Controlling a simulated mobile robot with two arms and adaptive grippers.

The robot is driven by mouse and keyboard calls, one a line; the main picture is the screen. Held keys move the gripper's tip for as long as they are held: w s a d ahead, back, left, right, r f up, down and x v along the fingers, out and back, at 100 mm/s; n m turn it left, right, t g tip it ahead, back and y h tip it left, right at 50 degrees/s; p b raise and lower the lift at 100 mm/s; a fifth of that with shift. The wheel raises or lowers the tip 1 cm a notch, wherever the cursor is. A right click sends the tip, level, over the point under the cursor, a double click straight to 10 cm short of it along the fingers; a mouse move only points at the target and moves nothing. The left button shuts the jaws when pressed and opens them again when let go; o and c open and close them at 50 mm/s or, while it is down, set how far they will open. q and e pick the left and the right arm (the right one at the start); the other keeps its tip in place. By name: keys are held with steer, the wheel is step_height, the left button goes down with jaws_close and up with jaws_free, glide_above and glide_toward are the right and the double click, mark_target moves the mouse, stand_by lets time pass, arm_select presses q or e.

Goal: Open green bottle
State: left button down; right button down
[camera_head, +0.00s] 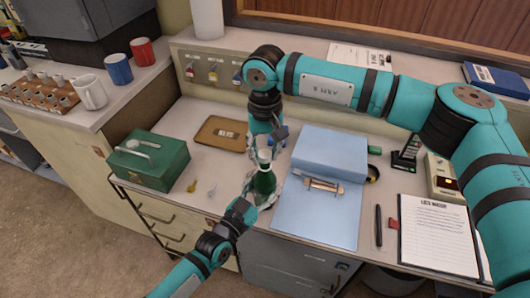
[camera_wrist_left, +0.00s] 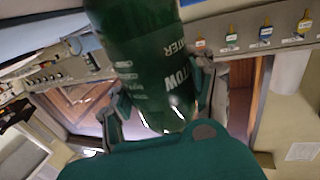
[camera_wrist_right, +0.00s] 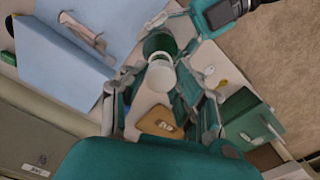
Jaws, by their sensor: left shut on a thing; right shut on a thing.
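The green bottle (camera_head: 264,184) stands upright at the front of the counter, left of the blue binder. My left gripper (camera_head: 262,189) is shut on the bottle's body from the front. In the left wrist view the bottle (camera_wrist_left: 145,60), with pale lettering, fills the space between the fingers (camera_wrist_left: 165,105). My right gripper (camera_head: 265,152) reaches down from above and is shut on the white cap (camera_wrist_right: 160,76) at the bottle's top. The bottle's green shoulder (camera_wrist_right: 159,43) shows just beyond the cap. I cannot tell whether the cap is loose on the neck.
The blue binder (camera_head: 318,215) lies close right of the bottle. A green box (camera_head: 150,160), two keys (camera_head: 192,185) and a brown tray (camera_head: 222,133) are on the left.

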mark_target(265, 154)
steer(key=shift+r, duration=0.1)
steer(key=shift+r, duration=2)
arm_select(q)
steer(key=shift+c, duration=1.7)
jaws_free()
steer(key=shift+s, duration=0.1)
steer(key=v, duration=1.2)
